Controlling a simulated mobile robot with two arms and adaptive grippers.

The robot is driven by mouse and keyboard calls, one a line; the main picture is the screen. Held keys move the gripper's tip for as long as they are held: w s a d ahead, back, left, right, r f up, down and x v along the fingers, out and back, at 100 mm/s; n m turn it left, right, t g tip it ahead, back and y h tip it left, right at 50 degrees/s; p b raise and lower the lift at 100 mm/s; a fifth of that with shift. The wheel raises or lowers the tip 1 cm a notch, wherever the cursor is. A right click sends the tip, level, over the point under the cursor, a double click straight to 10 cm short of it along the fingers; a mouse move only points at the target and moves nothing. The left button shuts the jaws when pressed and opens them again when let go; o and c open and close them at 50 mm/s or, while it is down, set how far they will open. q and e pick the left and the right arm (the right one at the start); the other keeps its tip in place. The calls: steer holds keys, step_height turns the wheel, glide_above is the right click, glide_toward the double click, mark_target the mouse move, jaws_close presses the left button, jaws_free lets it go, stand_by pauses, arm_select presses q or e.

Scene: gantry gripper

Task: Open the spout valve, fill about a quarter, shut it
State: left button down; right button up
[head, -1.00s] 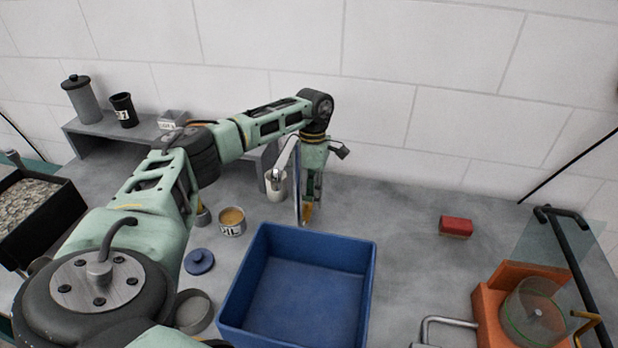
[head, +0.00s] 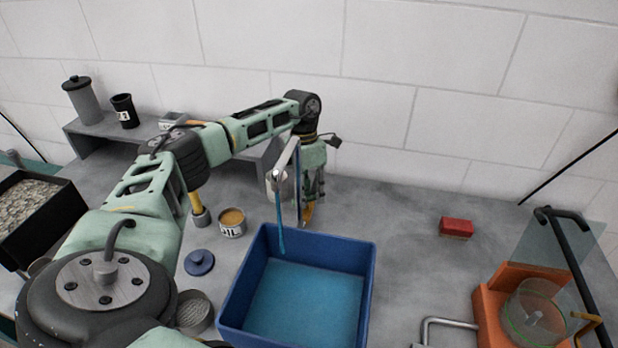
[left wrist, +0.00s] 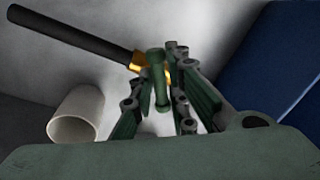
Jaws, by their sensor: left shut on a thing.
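The spout (head: 288,158) is a grey post with a bent arm reaching over the back left of the blue basin (head: 230,300). A thin blue stream (head: 280,230) falls from its tip into the basin. Light blue liquid (head: 305,305) covers the basin floor; its exact depth is hard to judge. My left gripper (head: 312,205) points down behind the spout post. My right gripper is not in view.
A labelled can (head: 232,222) and a blue lid (head: 199,262) lie left of the basin. A red block (head: 456,227) and an orange stand (head: 490,310) are at right.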

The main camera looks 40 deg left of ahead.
arm_select(q)
steer(key=n, duration=0.2)
steer(key=n+t+p, duration=0.1)
steer(key=n, duration=0.3)
steer(key=shift+w+a+r+n, duration=0.15)
steer(key=shift+a+r+n, duration=0.15)
steer(key=shift+a, duration=0.1)
steer(key=n+p, duration=0.1)
steer(key=n, duration=0.1)
steer(key=shift+a+n+t, duration=0.1)
steer(key=shift+n+t, duration=0.3)
steer(key=shift+n, duration=0.8)
steer(key=shift+f, duration=0.1)
steer(key=c, duration=2)
jaws_free()
steer(key=shift+o, duration=1)
steer(key=shift+s+f, duration=0.15)
steer(key=shift+s, duration=0.1)
